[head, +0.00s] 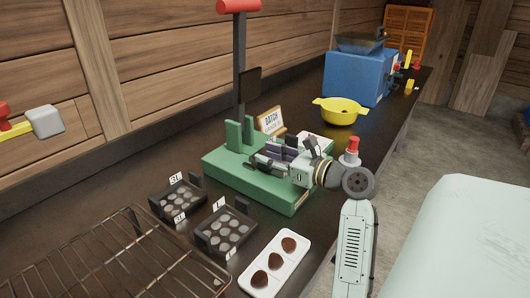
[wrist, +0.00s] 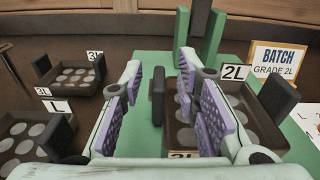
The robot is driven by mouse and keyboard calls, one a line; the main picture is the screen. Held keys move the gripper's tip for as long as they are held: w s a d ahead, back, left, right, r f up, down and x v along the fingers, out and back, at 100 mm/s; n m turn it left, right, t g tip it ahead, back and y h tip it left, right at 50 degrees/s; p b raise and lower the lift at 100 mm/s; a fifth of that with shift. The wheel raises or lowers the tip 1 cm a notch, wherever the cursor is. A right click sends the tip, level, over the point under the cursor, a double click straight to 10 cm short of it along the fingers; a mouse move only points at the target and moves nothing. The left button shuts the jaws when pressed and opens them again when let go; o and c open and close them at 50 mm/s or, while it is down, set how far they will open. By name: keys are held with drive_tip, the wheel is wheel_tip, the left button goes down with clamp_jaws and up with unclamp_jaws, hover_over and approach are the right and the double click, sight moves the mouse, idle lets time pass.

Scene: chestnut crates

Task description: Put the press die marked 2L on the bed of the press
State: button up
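The die marked 2L (wrist: 182,138) is a dark tray with round hollows and upright dark end blocks. In the wrist view it lies over the green bed of the press (wrist: 135,143), in front of the green posts. My gripper (wrist: 160,78) is open, with purple-padded fingers apart. The die's left end block shows between the fingers, with gaps on both sides. The right finger hides part of the die. In the head view my gripper (head: 272,156) is low over the press (head: 275,190) and covers most of the die.
Dies marked 3L (head: 178,198) and L (head: 225,232) lie left of the press. A white tray of chestnuts (head: 275,266) and a wire rack (head: 120,255) are nearer. A card reading "BATCH GRADE 2L" (wrist: 275,63) stands behind. A yellow colander (head: 340,111) and blue machine (head: 355,78) are farther back.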

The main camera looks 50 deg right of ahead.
drive_tip(key=s+b, duration=0.1)
drive_tip(key=s, duration=0.9)
drive_tip(key=shift+s+d+r, duration=0.2)
drive_tip(key=shift+d+r, duration=0.15)
drive_tip(key=shift+r, duration=0.1)
